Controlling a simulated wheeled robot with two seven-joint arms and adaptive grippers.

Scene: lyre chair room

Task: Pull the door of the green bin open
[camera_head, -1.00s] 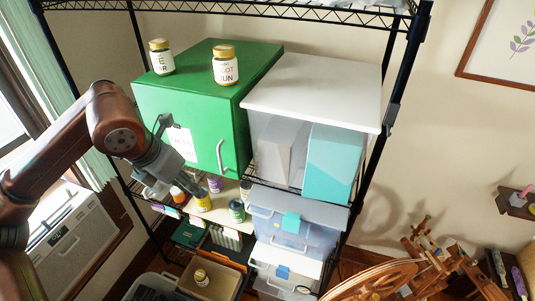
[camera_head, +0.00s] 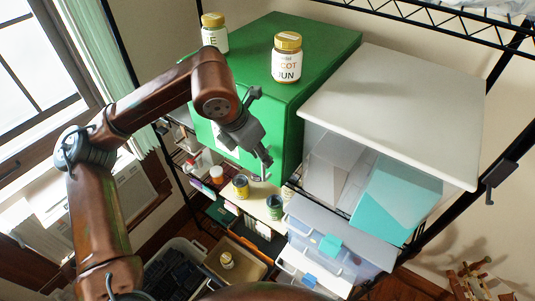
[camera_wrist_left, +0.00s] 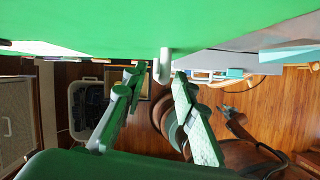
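The green bin (camera_head: 290,60) stands on the wire shelf, and its door looks closed. My left gripper (camera_head: 264,160) is in front of the door's lower right part and hides most of the handle; the pale lower end of the handle (camera_head: 262,177) shows just below the fingers. In the left wrist view the door (camera_wrist_left: 150,25) fills the top. The handle (camera_wrist_left: 166,66) stands out from it between the tips of my left gripper (camera_wrist_left: 156,78), whose fingers are apart with gaps beside the handle.
Two gold-lidded jars, the left one (camera_head: 214,36) and the right one (camera_head: 287,60), stand on top of the bin. A white-lidded box (camera_head: 400,105) stands close on the right. Small jars (camera_head: 241,186) and clear drawers (camera_head: 330,240) are below.

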